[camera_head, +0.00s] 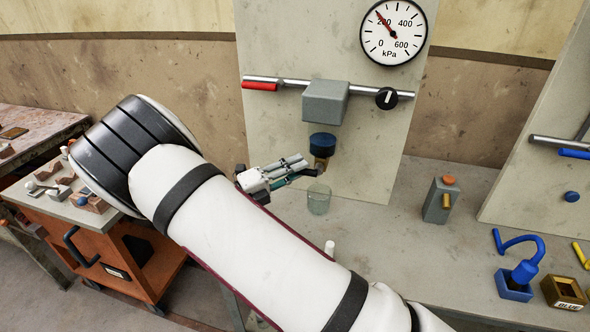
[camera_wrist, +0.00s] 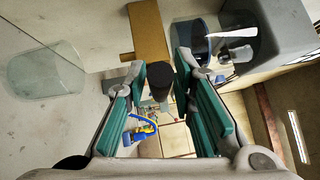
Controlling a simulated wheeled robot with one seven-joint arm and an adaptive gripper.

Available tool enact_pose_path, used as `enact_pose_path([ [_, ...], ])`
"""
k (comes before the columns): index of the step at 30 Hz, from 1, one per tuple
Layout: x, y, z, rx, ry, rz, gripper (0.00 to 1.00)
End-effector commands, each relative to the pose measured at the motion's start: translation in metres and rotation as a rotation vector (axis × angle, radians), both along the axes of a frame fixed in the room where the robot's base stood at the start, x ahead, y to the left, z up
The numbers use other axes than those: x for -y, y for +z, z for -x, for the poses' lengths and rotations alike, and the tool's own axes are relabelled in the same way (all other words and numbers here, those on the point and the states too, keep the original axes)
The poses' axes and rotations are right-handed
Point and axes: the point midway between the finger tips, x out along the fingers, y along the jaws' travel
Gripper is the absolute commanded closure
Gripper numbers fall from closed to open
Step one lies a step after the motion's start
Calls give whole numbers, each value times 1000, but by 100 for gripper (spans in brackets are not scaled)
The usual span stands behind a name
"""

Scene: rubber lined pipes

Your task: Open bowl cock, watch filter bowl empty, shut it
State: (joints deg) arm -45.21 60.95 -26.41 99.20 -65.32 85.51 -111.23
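The filter bowl (camera_head: 322,143), dark blue, hangs under a grey housing (camera_head: 326,102) on the panel; in the wrist view the bowl (camera_wrist: 196,38) looks translucent blue. Below it is the brass cock (camera_head: 321,163), also in the wrist view (camera_wrist: 148,33), with a dark lever (camera_wrist: 187,84). A clear glass (camera_head: 319,199) stands on the bench below; it shows at left in the wrist view (camera_wrist: 45,75). My gripper (camera_head: 303,167) is beside the cock, its teal-padded fingers (camera_wrist: 160,82) apart. The dark lever lies near the right fingertip; contact is unclear. The bowl's liquid level cannot be read.
A pipe with a red handle (camera_head: 260,87) and black knob (camera_head: 386,98) crosses the panel. The gauge (camera_head: 393,32) needle points near 200 kPa. A grey block (camera_head: 441,201), a blue hose (camera_head: 525,252) and a "BLUE" box (camera_head: 565,291) sit to the right. An orange cart (camera_head: 95,240) stands left.

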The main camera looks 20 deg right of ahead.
Motion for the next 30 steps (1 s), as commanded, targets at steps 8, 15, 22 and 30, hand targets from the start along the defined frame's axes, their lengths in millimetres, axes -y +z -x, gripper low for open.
enact_pose_path([
  [8, 0, 0, 0, 0, 0, -1, 100],
  [15, 0, 3, 0, 23, 0, -38, 100],
  [22, 0, 11, 2, 95, -1, -149, 100],
  [30, 2, 21, 3, 199, 0, -304, 100],
])
